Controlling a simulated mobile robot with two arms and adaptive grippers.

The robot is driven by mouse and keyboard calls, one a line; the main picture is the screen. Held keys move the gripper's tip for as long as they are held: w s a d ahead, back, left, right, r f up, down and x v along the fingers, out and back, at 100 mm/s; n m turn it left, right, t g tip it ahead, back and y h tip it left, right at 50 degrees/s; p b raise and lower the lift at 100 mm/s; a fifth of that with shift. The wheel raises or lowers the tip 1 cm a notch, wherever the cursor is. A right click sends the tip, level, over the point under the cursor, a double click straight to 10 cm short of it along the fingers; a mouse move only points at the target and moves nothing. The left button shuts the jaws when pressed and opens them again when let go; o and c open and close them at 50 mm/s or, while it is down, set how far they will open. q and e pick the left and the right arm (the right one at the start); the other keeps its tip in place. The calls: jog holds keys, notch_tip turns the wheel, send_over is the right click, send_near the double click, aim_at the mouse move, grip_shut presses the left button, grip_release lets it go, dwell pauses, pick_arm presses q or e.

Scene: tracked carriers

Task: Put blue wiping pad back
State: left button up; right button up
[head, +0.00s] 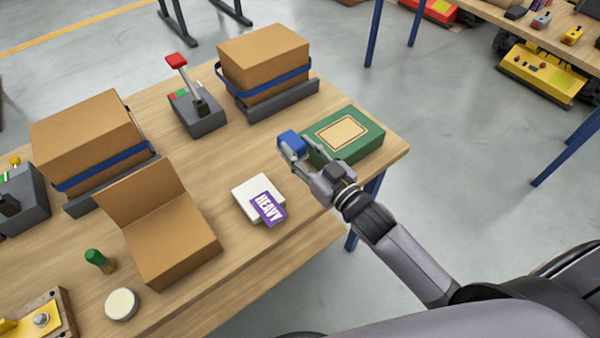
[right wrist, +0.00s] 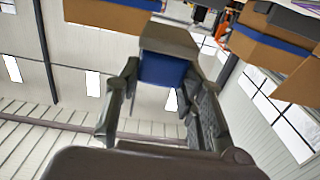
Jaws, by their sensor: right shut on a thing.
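The blue wiping pad (head: 291,142) is a small blue block held at the tips of my right gripper (head: 297,152). In the head view it appears near the left end of the green box; whether it touches anything below cannot be told. In the right wrist view the blue pad (right wrist: 163,71) sits between the fingers of my right gripper (right wrist: 160,95), with a grey-brown face beyond it. My right gripper is shut on the pad. My left gripper is not in view.
The green box (head: 370,143) is at the table's right corner. A white block (head: 252,190) with a purple HEAVY label (head: 268,208) lies left of my right gripper.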

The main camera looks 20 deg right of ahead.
aim_at(300, 183)
notch_tip(300, 183, down, 8)
jog(key=shift+f+b, duration=0.15)
jog(key=shift+b, duration=0.2)
jog(key=shift+f, duration=0.2)
jog(key=o, duration=1.2)
jog(key=shift+r, duration=0.1)
jog(key=shift+r, duration=0.2)
jog(key=b+v, duration=0.1)
jog(key=v, duration=1.1)
